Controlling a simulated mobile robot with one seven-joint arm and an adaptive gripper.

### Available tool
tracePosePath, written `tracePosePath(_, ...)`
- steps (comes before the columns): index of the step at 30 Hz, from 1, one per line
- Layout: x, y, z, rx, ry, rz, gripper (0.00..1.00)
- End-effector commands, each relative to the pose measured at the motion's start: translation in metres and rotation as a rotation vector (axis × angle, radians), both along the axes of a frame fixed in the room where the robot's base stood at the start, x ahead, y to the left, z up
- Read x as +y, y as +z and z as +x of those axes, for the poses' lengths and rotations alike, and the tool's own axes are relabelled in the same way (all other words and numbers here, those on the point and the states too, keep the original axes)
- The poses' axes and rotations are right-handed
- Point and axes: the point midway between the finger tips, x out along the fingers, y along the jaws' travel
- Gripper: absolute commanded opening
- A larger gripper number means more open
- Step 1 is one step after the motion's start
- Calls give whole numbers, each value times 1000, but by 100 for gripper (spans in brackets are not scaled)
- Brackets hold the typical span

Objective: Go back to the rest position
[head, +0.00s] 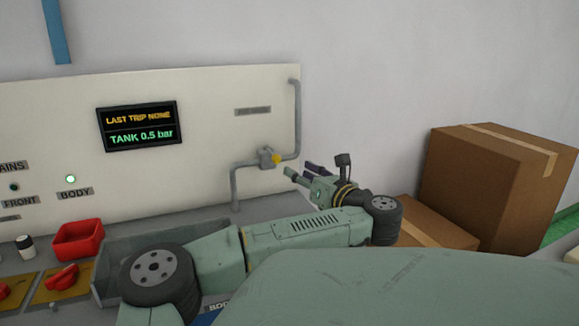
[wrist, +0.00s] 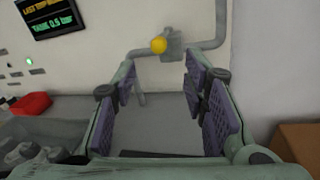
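My gripper (head: 299,172) is raised in front of the panel, near the yellow knob (head: 277,159) on the grey pipe valve. In the wrist view my gripper (wrist: 165,85) has its two purple-padded fingers wide apart with nothing between them. The yellow knob also shows in the wrist view (wrist: 159,46), beyond the fingertips and apart from them. My green arm stretches across the head view and hides part of the counter.
The white panel (head: 205,100) carries a display reading "LAST TRIP NONE" and "TANK 0.5 bar". A red bin (head: 78,239), a grey tray (head: 183,231) and red rotary switches (head: 62,278) are at left. Cardboard boxes (head: 490,190) stand at right.

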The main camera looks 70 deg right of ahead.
Motion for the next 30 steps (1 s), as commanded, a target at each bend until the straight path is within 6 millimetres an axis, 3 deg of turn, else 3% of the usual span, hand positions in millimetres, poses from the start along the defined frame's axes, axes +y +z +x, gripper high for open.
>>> tracePosePath(6,13,0,-16,0,0,0,40)
tracePosePath(25,14,0,-17,0,1,-1,40)
tracePosePath(28,13,1,-6,51,-14,-32,40)
tracePosePath(30,13,4,13,150,-46,-101,40)
